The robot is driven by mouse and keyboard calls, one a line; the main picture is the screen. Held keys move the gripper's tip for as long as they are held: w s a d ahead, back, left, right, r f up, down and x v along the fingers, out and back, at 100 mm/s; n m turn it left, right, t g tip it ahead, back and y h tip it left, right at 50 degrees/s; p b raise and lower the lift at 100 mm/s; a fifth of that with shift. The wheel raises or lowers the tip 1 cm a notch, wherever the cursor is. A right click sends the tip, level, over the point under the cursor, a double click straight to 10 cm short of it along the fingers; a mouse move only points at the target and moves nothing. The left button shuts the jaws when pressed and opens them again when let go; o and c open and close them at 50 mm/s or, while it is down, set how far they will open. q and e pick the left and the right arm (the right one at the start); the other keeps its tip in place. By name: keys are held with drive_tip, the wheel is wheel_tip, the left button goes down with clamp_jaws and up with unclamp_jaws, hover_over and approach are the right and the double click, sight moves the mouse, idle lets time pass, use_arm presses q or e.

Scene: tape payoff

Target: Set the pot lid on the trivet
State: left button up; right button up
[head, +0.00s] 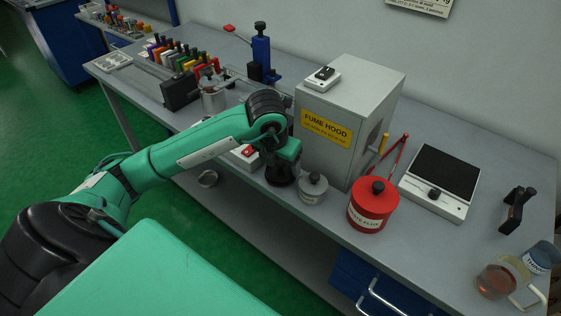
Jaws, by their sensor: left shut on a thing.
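My left gripper (281,177) points down at the front edge of the bench, just left of a small grey pot. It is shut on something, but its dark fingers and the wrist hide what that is. The grey pot (312,194) stands upright with a grey lid (313,181) and dark knob on it. I cannot make out a trivet. My right gripper is out of view.
The grey fume hood box (350,110) stands close behind the gripper. A black-topped plate device (440,178), red tongs (397,156) and jars (500,278) are to the right. Colored bottles (180,60) and a blue stand (261,55) are at back left.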

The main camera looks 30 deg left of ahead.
use_arm(q)
drive_tip(key=shift+f+b, duration=0.3)
drive_tip(key=o, duration=1.2)
drive_tip(key=shift+r+p, duration=2.1)
drive_tip(key=shift+r, duration=1.45)
